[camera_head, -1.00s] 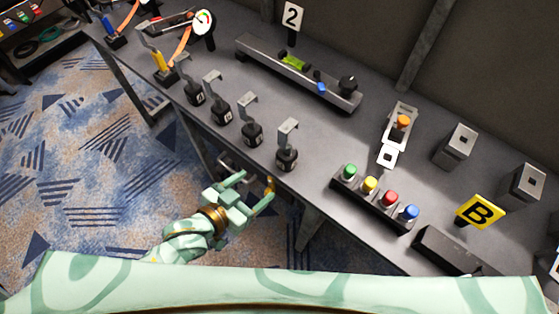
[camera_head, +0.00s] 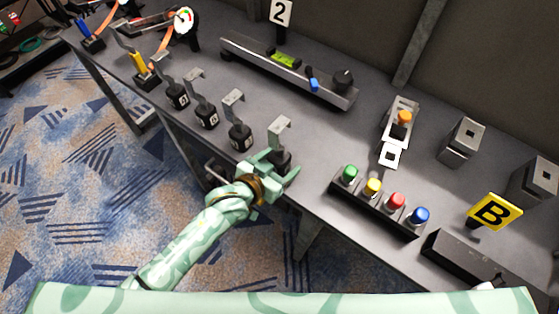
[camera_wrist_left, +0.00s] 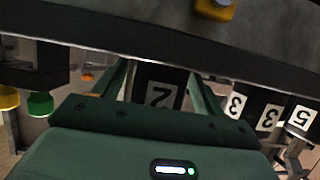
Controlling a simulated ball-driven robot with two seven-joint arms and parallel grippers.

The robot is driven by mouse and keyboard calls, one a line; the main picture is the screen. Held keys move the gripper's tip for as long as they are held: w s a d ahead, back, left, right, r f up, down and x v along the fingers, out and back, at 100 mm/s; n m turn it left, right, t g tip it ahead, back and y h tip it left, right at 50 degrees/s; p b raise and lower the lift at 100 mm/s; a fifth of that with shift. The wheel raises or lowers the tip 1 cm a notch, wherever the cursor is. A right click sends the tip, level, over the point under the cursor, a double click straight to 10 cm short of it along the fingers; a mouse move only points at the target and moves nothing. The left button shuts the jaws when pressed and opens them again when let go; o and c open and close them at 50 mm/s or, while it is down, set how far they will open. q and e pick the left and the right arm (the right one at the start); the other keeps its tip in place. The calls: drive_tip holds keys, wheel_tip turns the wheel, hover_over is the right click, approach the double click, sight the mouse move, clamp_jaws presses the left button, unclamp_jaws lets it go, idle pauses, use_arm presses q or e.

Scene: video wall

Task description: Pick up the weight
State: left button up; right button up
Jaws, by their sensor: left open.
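Several black weights with grey hooked tops stand in a row along the front of the grey table. The rightmost weight (camera_head: 280,124) is at my left gripper (camera_head: 283,166). In the left wrist view this weight (camera_wrist_left: 159,91) carries a number 2 and lies between the two open fingers (camera_wrist_left: 162,92). I cannot tell whether the fingers touch it. The gripper partly hides its lower body in the head view. The other weights (camera_head: 239,134) (camera_head: 206,116) (camera_head: 178,96) stand to its left, clear of the gripper. My right gripper is not in view.
A block with green, yellow, red and blue buttons (camera_head: 378,208) stands right of the gripper. A long rail (camera_head: 250,58) with a level lies behind the weights. A gauge (camera_head: 184,20) is back left. The table's front edge (camera_head: 320,210) passes close to my gripper.

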use_arm(q)
drive_tip(key=shift+r, duration=0.1)
drive_tip(key=shift+c, duration=0.3)
clamp_jaws()
drive_tip(key=shift+r, duration=0.1)
drive_tip(key=shift+r, duration=0.1)
